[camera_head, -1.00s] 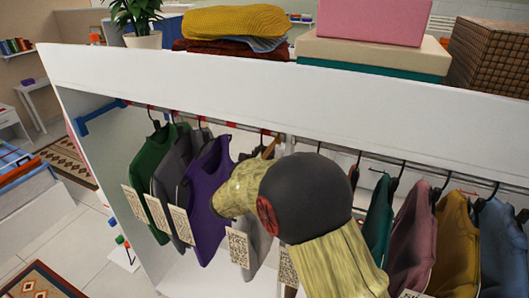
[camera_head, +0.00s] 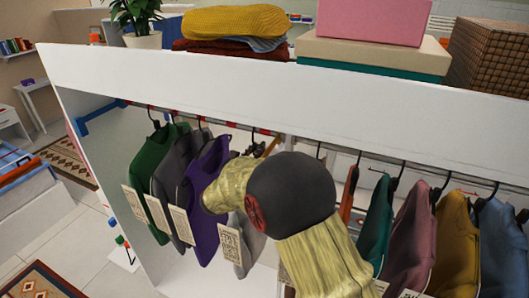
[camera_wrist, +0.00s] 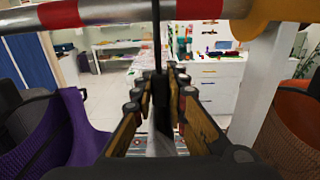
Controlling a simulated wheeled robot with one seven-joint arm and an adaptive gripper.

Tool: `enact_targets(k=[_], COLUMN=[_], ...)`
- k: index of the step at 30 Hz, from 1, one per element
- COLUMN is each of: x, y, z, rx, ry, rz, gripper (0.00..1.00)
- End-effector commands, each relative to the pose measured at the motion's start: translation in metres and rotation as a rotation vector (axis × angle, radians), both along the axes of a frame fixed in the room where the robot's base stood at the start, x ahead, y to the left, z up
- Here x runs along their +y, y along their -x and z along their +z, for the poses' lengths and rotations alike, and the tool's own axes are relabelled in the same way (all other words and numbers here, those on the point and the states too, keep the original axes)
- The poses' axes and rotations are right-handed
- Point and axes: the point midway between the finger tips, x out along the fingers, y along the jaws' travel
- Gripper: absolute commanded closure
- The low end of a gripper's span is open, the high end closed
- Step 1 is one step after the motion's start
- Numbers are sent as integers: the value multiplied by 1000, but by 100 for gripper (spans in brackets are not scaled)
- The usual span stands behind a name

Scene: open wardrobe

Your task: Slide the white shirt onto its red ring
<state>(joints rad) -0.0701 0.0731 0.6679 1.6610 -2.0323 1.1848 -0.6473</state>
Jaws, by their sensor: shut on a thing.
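My gripper (camera_wrist: 160,90) is shut on the black hanger (camera_wrist: 157,38) of the white shirt, just below the rail. The shirt (camera_head: 243,256) hangs behind its paper tag, mostly hidden by my arm; only a pale strip shows below the fingers in the wrist view. The head view does not show the fingertips clearly.
The purple shirt (camera_head: 205,188) hangs close on the left, with grey and green ones beyond. An orange garment (camera_head: 348,193) and a teal one (camera_head: 376,222) hang to the right. A white upright (camera_wrist: 262,85) stands right of my gripper. The wardrobe top (camera_head: 300,98) is above.

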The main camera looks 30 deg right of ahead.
Motion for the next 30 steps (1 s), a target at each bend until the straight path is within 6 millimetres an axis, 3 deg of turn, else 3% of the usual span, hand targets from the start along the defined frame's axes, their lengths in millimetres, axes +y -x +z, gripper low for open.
enact_targets(k=[30], x=[45], y=[-58], z=[1], rx=[-1], ry=[2], rz=[1], gripper=[100])
